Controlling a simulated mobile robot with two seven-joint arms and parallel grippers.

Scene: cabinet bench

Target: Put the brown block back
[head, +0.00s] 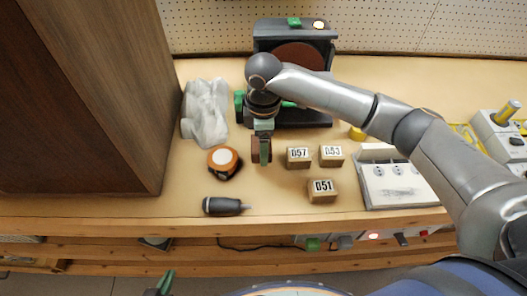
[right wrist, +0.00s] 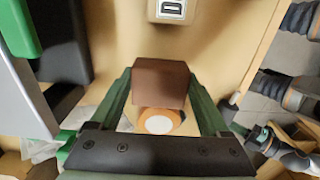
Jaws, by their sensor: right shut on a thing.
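The brown block (head: 255,147) is between the green fingers of my right gripper (head: 262,152), whose arm comes in from the right. In the right wrist view my right gripper (right wrist: 161,88) is shut on the brown block (right wrist: 160,80), one finger on each side. I cannot tell how high the block is above the bench. Only a green tip and a dark part of my left gripper (head: 162,284) show at the bottom edge of the head view, off the bench. Its jaws cannot be judged.
Tan blocks marked 057 (head: 299,158), 053 (head: 332,156) and 051 (head: 322,191) stand right of the gripper. An orange tape measure (head: 223,161), dark-handled tool (head: 223,206), clear wrapped item (head: 205,112), socket panel (head: 393,186) and dark machine (head: 297,38) surround it. A brown cabinet (head: 80,90) stands left.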

